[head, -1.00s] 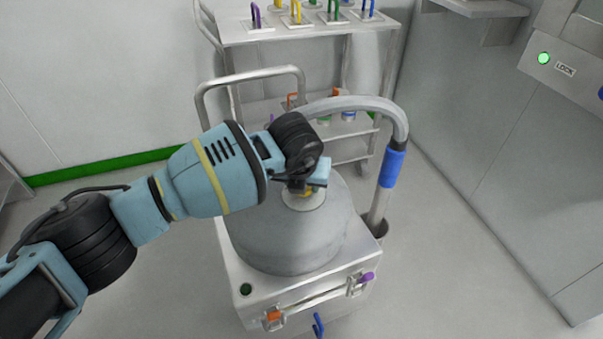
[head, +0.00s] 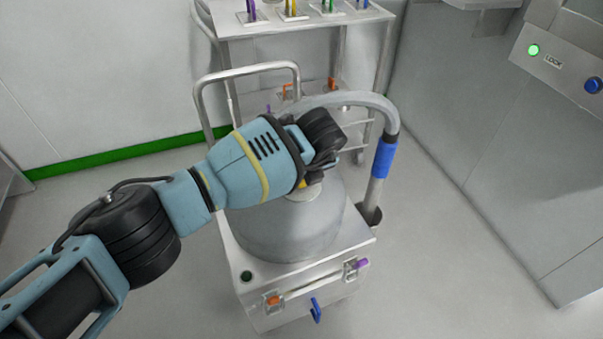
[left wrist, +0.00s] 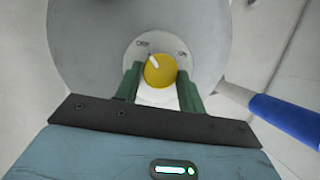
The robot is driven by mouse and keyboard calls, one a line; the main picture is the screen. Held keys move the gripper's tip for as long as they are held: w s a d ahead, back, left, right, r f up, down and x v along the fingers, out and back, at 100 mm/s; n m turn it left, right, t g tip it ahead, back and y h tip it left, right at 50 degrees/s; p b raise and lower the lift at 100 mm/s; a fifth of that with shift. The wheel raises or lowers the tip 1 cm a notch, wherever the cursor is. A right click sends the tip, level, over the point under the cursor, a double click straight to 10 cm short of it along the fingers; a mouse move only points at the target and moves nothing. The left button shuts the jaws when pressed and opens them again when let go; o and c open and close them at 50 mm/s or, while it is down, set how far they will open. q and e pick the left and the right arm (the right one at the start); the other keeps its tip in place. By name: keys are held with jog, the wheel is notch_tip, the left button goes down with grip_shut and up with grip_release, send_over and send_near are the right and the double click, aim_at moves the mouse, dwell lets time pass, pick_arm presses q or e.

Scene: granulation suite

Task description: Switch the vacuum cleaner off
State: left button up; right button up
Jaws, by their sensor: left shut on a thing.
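The vacuum cleaner is a grey drum (head: 285,230) on a boxy metal base (head: 300,312), in the middle of the head view. On top is a yellow round knob (left wrist: 160,72) with a white pointer, on a pale plate. In the left wrist view the pointer slants to the upper left, toward the left of two small labels, which seems to read OFF; the right one seems to read ON. My left gripper (left wrist: 157,85) is shut on the knob, a green finger on each side. My wrist mostly hides the knob in the head view. My right gripper is not in view.
A grey hose with a blue cuff (head: 384,158) arches on the right of the drum. A metal push handle (head: 246,74) stands behind it. A shelf rack (head: 290,26) with coloured hooks is at the back. A wall panel (head: 553,60) with a green light is at right.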

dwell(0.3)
pick_arm(q)
jog(key=o, duration=1)
jog(key=shift+c, duration=0.2)
jog(key=p+v, duration=0.1)
jog(key=v, duration=0.6)
jog(key=shift+r+p, duration=0.35)
jog(key=shift+p, duration=0.05)
jog(key=shift+s, duration=0.1)
